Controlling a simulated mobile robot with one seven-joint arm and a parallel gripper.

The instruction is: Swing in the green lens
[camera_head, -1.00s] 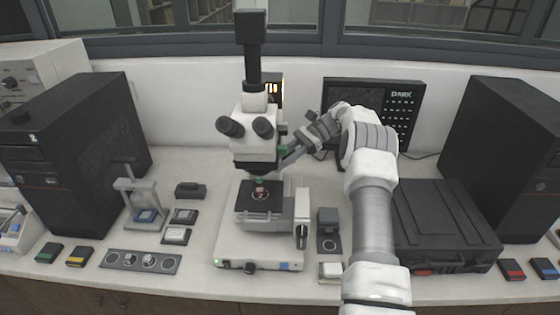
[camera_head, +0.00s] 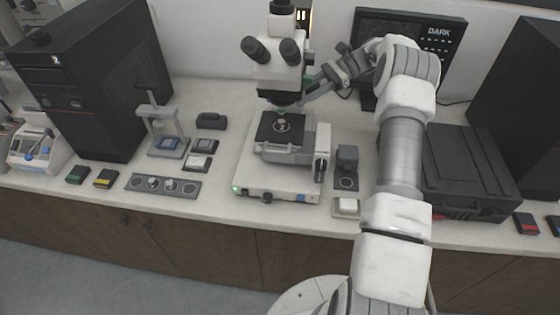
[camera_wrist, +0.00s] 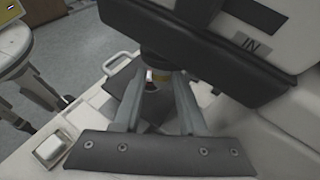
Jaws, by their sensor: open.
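The microscope (camera_head: 280,72) stands at the middle of the bench, with a dark nosepiece under its white head. A small green band, likely the green lens (camera_head: 282,109), shows just below the head, above the black stage. My gripper (camera_head: 302,99) reaches in from the right beside the nosepiece. In the wrist view my gripper (camera_wrist: 160,100) is open, with its two fingers apart. No green band shows clearly in the wrist view.
The stage (camera_head: 268,128) lies close below the lenses. A black case (camera_head: 465,165) stands at right, a monitor (camera_head: 440,35) behind. A small press (camera_head: 163,130) and a dial panel (camera_head: 163,185) stand at left. Bare bench lies between the panel and the microscope.

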